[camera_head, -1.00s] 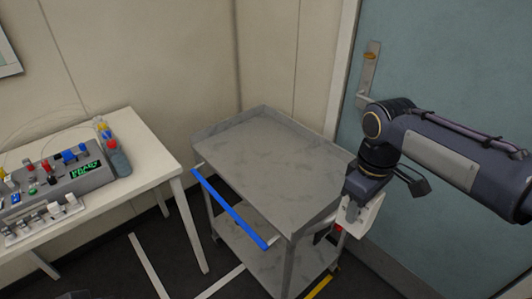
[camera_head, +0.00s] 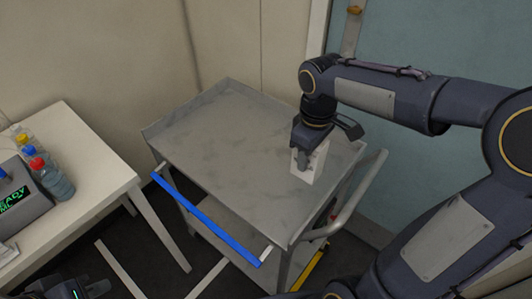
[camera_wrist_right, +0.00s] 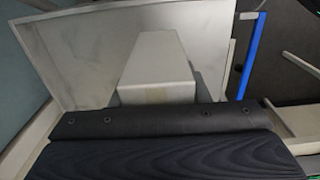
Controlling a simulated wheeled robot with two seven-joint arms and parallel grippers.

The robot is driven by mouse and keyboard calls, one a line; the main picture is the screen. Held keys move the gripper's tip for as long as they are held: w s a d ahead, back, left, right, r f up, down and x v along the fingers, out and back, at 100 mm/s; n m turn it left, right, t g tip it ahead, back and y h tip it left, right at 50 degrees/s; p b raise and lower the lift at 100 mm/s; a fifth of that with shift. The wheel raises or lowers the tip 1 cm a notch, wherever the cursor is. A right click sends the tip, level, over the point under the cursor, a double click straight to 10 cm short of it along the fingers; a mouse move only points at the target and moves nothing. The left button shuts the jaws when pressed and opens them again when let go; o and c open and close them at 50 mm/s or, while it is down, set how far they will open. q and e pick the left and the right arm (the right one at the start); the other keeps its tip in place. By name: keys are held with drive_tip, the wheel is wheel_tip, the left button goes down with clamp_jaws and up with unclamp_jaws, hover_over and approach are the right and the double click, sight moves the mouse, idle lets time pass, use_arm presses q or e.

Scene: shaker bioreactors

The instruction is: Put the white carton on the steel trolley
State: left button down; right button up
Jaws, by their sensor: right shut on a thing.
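The white carton (camera_head: 315,166) is held upright in my right gripper (camera_head: 307,152), over the right part of the top tray of the steel trolley (camera_head: 215,135). I cannot tell whether its base touches the tray. In the right wrist view the carton (camera_wrist_right: 157,68) juts out beyond the dark gripper body, with the grey tray (camera_wrist_right: 80,55) behind it. The fingertips are mostly hidden there. A dark part with a small green light, likely my left gripper (camera_head: 85,290), shows at the bottom left edge; its jaws are not clear.
A white table (camera_head: 95,150) with bottles (camera_head: 52,178) and a device stands at the left. The rest of the top tray is bare.

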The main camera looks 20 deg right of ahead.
drive_tip(key=shift+w+a+f+p, duration=0.15)
drive_tip(key=shift+w+a+f, duration=0.3)
drive_tip(key=shift+w+f, duration=1.4)
drive_tip(key=shift+w+a+f+p, duration=0.2)
drive_tip(key=shift+w+a+f, duration=0.2)
drive_tip(key=shift+w+f, duration=1.4)
drive_tip(key=shift+w+a+f+p, duration=0.15)
drive_tip(key=shift+w+a+f, duration=0.3)
drive_tip(key=shift+w+f, duration=1.4)
drive_tip(key=shift+s+f, duration=0.3)
drive_tip(key=shift+f, duration=0.2)
drive_tip(key=o, duration=1)
drive_tip(key=shift+r, duration=0.1)
